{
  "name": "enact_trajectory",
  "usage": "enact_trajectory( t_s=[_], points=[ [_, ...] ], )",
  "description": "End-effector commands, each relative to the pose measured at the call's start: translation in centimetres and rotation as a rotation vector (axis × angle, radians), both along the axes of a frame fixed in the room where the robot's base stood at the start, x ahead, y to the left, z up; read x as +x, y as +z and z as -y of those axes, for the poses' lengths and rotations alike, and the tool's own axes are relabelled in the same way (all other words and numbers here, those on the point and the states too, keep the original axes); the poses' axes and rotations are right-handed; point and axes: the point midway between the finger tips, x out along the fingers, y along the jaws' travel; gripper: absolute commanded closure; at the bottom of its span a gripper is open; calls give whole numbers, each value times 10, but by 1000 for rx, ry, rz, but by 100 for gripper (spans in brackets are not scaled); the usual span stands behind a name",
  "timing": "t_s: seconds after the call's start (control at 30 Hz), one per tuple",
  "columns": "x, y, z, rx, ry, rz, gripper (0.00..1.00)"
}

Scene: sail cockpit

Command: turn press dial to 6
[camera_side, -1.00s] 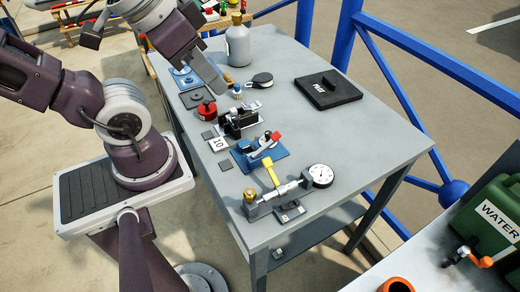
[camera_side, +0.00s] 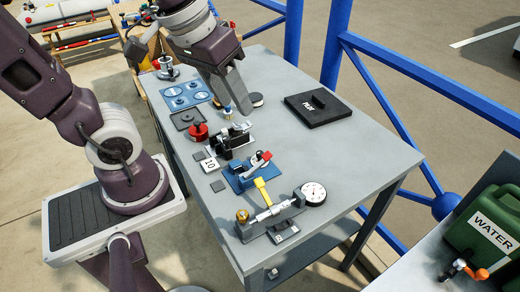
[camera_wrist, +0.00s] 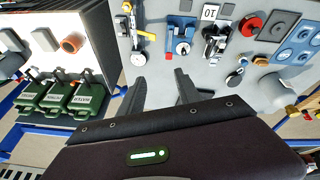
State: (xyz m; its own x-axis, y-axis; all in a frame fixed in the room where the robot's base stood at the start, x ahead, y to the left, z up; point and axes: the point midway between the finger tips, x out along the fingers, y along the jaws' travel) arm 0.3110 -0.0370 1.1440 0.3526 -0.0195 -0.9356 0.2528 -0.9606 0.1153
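A round white dial (camera_side: 314,193) with dark marks sits at the right end of a grey fixture (camera_side: 270,218) near the table's front; its numbers are too small to read. It also shows in the wrist view (camera_wrist: 138,59). I cannot tell for sure which fixture is the press. A blue-based device (camera_side: 247,172) with a lever and red knob stands behind it, and a black device (camera_side: 229,141) stands farther back. My gripper (camera_wrist: 161,79) is open and empty in the wrist view. In the side view it is above the far middle of the table, apart from these devices.
A black slab (camera_side: 320,107) lies at the right of the grey table (camera_side: 345,160). Blue railings (camera_side: 385,80) rise behind. A green water can (camera_side: 490,225) stands at far right.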

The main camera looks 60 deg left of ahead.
Motion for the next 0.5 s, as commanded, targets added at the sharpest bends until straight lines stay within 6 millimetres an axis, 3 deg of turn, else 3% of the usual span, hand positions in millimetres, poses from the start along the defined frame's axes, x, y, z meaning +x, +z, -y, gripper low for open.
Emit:
enact_trajectory(
  t_s=[0.1,0.2,0.33,0.5],
  points=[
    [54,-44,-21,-86,283,-155,60],
    [85,-91,-43,-117,511,-253,60],
    [103,-142,-66,-117,719,-332,60],
    [107,-173,-77,-108,818,-366,60]
  ],
)
